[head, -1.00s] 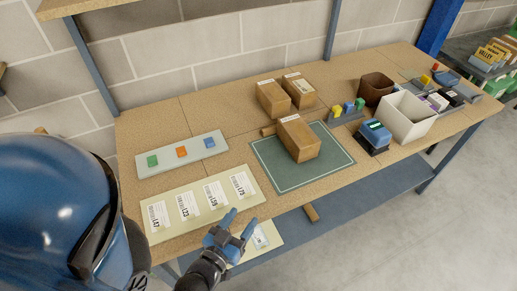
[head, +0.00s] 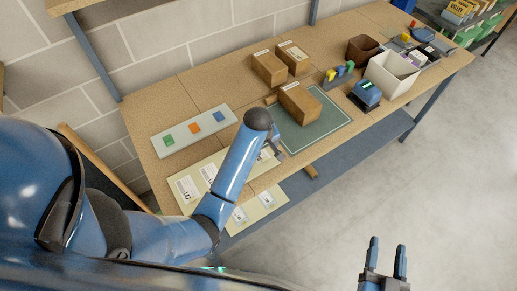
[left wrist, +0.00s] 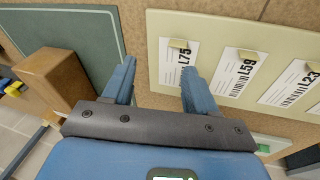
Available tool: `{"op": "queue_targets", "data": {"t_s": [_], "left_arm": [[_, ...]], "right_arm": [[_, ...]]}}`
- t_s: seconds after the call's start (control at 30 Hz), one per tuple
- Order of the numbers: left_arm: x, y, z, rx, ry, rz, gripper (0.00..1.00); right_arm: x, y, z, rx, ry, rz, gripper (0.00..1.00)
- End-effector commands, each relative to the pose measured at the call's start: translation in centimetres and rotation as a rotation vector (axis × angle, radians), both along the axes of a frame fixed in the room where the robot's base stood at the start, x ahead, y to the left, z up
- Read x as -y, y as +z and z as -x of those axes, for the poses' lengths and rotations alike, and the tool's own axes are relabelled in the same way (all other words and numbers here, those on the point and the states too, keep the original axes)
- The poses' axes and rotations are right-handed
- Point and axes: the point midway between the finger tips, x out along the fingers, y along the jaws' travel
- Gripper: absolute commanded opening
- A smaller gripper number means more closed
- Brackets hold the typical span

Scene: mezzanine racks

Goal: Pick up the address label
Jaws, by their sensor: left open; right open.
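A cream board (left wrist: 153,52) holds a row of white address labels, each with a barcode and a small tan tab. In the left wrist view I read L75 (left wrist: 184,60), L59 (left wrist: 237,72) and L23 (left wrist: 291,88). In the head view my left arm hides part of the row; label L87 (head: 187,188) shows at its left end. My left gripper (head: 277,146) is open and empty at the board's right end; in the left wrist view its fingers (left wrist: 160,88) point toward the board, one overlapping L75's lower edge. My right gripper (head: 387,254) is open and empty, away from the bench.
A green mat (head: 335,120) bears a brown box (head: 299,103). Two more boxes (head: 269,68) stand behind. A pale strip (head: 168,146) holds green, orange and blue pieces. A white bin (head: 393,76) stands right. A lower board (head: 246,222) carries more labels.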

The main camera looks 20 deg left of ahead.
Motion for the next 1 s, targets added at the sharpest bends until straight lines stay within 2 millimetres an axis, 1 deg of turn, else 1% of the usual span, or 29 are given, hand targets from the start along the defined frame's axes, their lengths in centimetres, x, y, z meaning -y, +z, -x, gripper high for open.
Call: {"op": "queue_targets", "data": {"t_s": [0.03,0.1,0.2,0.3,0.37,0.43,0.57,0.6,0.63,0.8,1.0], "left_arm": [[0.2,1.4,-0.3,-0.050,0.027,0.002,0.57],[0.4,2.5,-0.1,-0.125,0.066,0.001,0.57],[0.6,3.8,0.1,-0.204,0.110,-0.004,0.57],[0.7,4.5,0.4,-0.254,0.138,-0.010,0.57],[0.7,4.3,0.5,-0.274,0.148,-0.012,0.57],[0.7,3.6,0.6,-0.283,0.153,-0.013,0.57],[0.6,1.7,0.7,-0.287,0.155,-0.014,0.57],[0.6,1.6,0.7,-0.287,0.154,-0.014,0.57],[0.6,1.3,0.7,-0.288,0.154,-0.015,0.57],[0.6,-0.2,0.6,-0.285,0.153,-0.014,0.57],[0.4,-1.1,0.6,-0.286,0.153,-0.014,0.57]], "right_arm": [[0.0,0.5,0.0,0.000,0.000,0.000,0.56],[0.0,0.8,0.0,0.000,0.000,0.000,0.56],[0.0,1.1,0.0,0.000,0.000,0.000,0.56],[0.0,1.1,0.0,0.000,0.000,0.000,0.56],[0.0,0.8,0.0,0.000,0.000,0.000,0.56],[0.0,0.4,0.0,0.000,0.000,0.000,0.56],[0.0,-0.7,0.0,-0.001,0.000,0.000,0.56],[0.0,-0.1,0.0,-0.001,0.000,0.000,0.56],[0.0,0.1,0.0,-0.001,0.000,0.000,0.56],[0.0,0.3,0.0,0.000,0.000,0.000,0.56],[0.0,0.7,0.0,0.000,0.000,0.000,0.56]]}}
